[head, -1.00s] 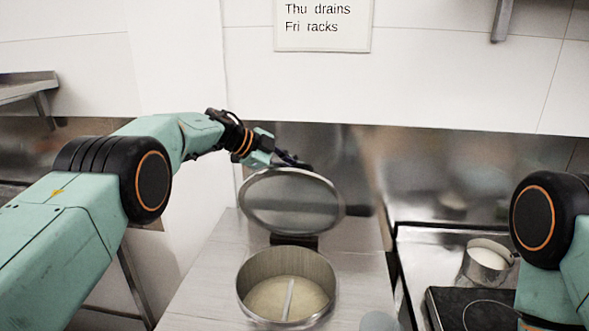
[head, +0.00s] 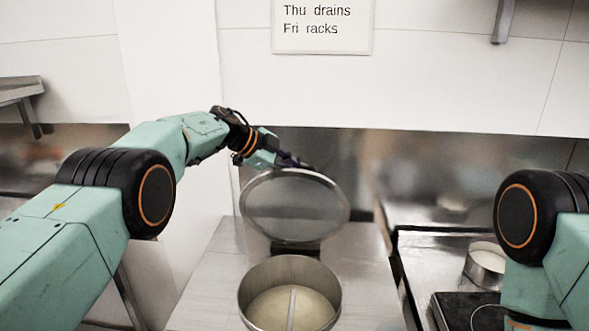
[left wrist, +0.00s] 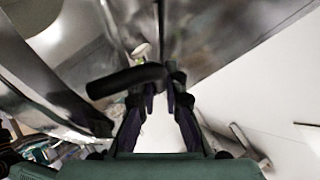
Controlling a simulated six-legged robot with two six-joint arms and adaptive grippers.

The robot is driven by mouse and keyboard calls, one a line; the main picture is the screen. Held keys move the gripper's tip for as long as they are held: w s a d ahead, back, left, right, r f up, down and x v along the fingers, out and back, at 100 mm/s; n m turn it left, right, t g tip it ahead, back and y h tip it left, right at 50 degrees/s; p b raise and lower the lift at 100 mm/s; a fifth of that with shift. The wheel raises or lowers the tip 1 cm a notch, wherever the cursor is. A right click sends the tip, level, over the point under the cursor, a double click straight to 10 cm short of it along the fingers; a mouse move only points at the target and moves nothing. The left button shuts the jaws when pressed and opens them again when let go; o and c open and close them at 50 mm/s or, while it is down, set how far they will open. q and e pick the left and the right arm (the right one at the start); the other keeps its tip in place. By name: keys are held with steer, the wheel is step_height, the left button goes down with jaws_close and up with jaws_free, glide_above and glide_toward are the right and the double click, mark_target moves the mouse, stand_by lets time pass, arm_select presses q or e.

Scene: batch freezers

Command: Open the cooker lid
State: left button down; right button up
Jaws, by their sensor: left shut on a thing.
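The cooker (head: 255,312) is a round metal pot on the counter, with pale contents and a light stick inside. Its lid (head: 294,207) stands up, tilted back on a dark hinge (head: 295,247) at the pot's rear. My left gripper (head: 296,163) is at the lid's top edge, partly hidden behind it. In the left wrist view, my left gripper (left wrist: 160,95) is shut on the black lid handle (left wrist: 125,81), and the lid's metal (left wrist: 45,75) shows at the left. My right arm is at the right edge of the head view; its gripper is out of frame.
The metal counter (head: 205,290) has free room left of the cooker. At the right are a metal pan (head: 486,262) with white contents and a black hob (head: 470,312). A wall sign (head: 322,25) hangs above the steel backsplash.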

arm_select(q)
steer(key=shift+r, duration=0.1)
steer(key=c, duration=1.4)
jaws_free()
steer(key=shift+a, duration=0.1)
steer(key=shift+s+a+r, duration=0.15)
steer(key=shift+a+r, duration=0.1)
steer(key=shift+a, duration=0.1)
step_height(320, 180, up, 6)
steer(key=r, duration=0.1)
glide_above(258, 178)
steer(key=shift+f, duration=0.25)
